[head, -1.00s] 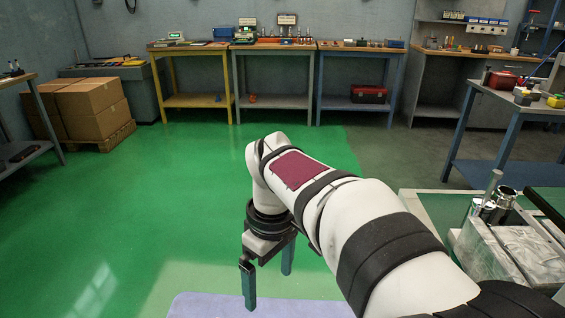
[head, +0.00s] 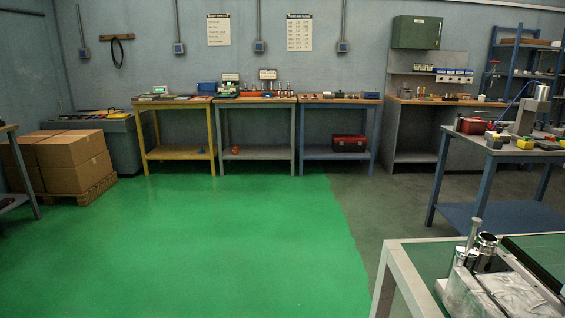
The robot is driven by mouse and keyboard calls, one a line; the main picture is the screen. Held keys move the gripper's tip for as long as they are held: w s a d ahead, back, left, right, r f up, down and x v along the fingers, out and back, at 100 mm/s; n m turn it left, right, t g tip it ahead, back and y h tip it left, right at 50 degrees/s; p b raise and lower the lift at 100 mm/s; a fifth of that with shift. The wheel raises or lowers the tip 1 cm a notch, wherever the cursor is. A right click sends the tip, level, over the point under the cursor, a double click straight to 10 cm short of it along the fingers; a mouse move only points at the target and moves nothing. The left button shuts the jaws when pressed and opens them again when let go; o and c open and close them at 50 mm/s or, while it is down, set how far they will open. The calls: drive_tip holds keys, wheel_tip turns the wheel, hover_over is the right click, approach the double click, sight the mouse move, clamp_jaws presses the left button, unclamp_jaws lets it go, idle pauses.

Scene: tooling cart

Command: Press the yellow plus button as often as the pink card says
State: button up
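I cannot make out the yellow plus button or the pink card in the head view. A small yellow object (head: 524,144) lies on the workbench at right, too small to tell what it is. My gripper and arm are out of view.
A light-framed table (head: 398,272) at lower right bears a grey block (head: 470,296) with metal cylinders and a dark green panel (head: 540,262). Benches (head: 255,100) line the back wall. Cardboard boxes (head: 72,160) stand at left. The green floor (head: 220,245) is clear.

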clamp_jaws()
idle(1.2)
